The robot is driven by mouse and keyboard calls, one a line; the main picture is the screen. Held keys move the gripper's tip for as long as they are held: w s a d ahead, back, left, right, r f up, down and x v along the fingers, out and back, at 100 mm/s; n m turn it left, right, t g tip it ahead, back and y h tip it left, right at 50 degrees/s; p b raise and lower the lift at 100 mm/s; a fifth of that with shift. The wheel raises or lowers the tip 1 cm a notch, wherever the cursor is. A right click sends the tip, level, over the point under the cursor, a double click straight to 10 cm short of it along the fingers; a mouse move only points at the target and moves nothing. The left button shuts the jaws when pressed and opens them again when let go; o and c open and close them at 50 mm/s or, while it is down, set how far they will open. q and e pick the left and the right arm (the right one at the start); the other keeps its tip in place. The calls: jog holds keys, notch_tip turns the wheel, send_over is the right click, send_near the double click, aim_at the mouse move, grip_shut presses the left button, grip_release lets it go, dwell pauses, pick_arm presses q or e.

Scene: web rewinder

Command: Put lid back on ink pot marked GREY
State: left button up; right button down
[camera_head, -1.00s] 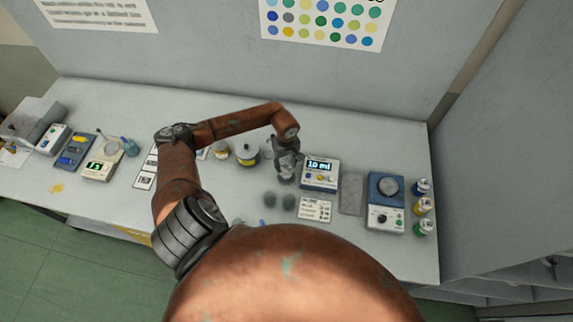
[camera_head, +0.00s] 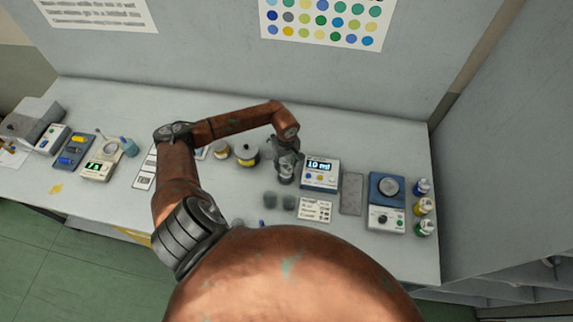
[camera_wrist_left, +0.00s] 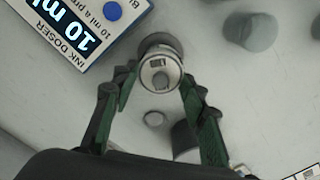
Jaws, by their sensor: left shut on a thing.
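My left gripper (camera_head: 286,176) is beside the left side of the ink doser, low over the bench. In the left wrist view its two green-padded fingers (camera_wrist_left: 158,80) are shut on a small round piece (camera_wrist_left: 160,66) with a pale rim, a dark marked band and a grey knob-like centre. I cannot tell whether this is a lid alone or a lidded pot. A dark round shape shows just behind it. A small grey disc (camera_wrist_left: 155,118) and a dark cylinder (camera_wrist_left: 185,142) lie between and behind the fingers. No GREY marking is readable. My right gripper is not in view.
The ink doser (camera_head: 320,175) reads 10 ml. Two grey cylinders (camera_head: 279,202) and a card (camera_head: 315,210) stand in front. A yellow-labelled pot (camera_head: 247,154) is left of the gripper. A blue device (camera_head: 386,200) and several bottles (camera_head: 423,207) are at the right.

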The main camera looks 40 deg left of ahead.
pick_arm(q)
jog(key=o, duration=0.8)
jog(key=shift+o, duration=0.4)
jog(key=o, duration=0.5)
